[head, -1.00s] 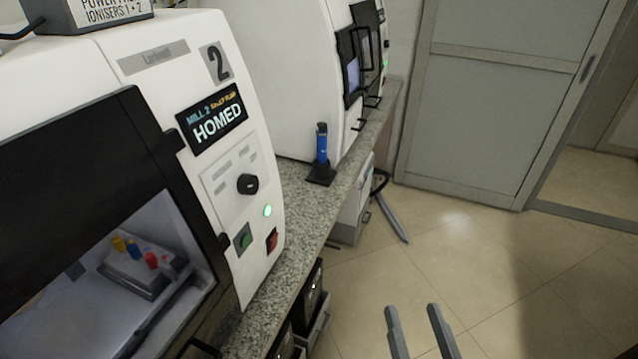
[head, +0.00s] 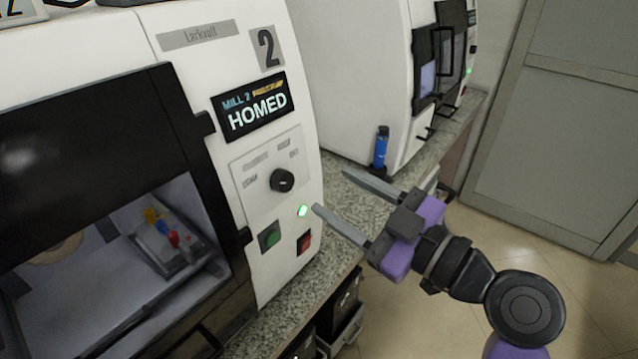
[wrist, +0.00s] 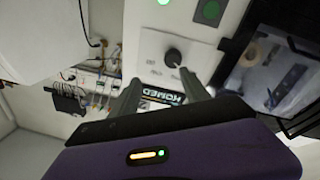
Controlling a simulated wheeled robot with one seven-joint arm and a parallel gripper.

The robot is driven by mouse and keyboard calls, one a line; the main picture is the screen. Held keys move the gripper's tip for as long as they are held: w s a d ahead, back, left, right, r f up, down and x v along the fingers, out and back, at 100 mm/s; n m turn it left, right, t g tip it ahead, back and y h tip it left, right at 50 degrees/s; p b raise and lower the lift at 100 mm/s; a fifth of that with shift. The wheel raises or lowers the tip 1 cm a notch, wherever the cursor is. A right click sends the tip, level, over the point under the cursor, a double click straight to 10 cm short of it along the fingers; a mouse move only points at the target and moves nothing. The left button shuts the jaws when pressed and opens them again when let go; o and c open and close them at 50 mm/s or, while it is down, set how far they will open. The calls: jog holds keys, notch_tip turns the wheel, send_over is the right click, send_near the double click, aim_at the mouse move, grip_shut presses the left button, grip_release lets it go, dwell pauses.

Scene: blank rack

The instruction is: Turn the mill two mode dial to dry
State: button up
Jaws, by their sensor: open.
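Mill two (head: 180,100) is a white machine with a "2" label and a display reading "HOMED" (head: 250,108). Its mode dial (head: 282,180) is a round black knob on a pale panel below the display. The small labels around it are too blurred to read surely. My gripper (head: 330,190) is open and empty, in front of the machine to the right of the dial, apart from it. In the wrist view the dial (wrist: 173,57) shows beyond the fingers (wrist: 168,92), with the panel upside down.
Below the dial are a lit green lamp (head: 302,211), a green button (head: 269,237) and a red switch (head: 305,243). A blue bottle (head: 381,148) stands on the granite counter (head: 345,180) behind the gripper. Another white machine (head: 350,70) stands farther back. Floor is open at right.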

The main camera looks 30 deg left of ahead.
aim_at(287, 183)
jog(key=a, duration=0.2)
jog(key=a+n+p, duration=0.1)
jog(key=a, duration=0.2)
jog(key=s+a+f+n+g, duration=0.1)
jog(key=a, duration=0.1)
jog(key=shift+a+p, duration=0.4)
grip_shut()
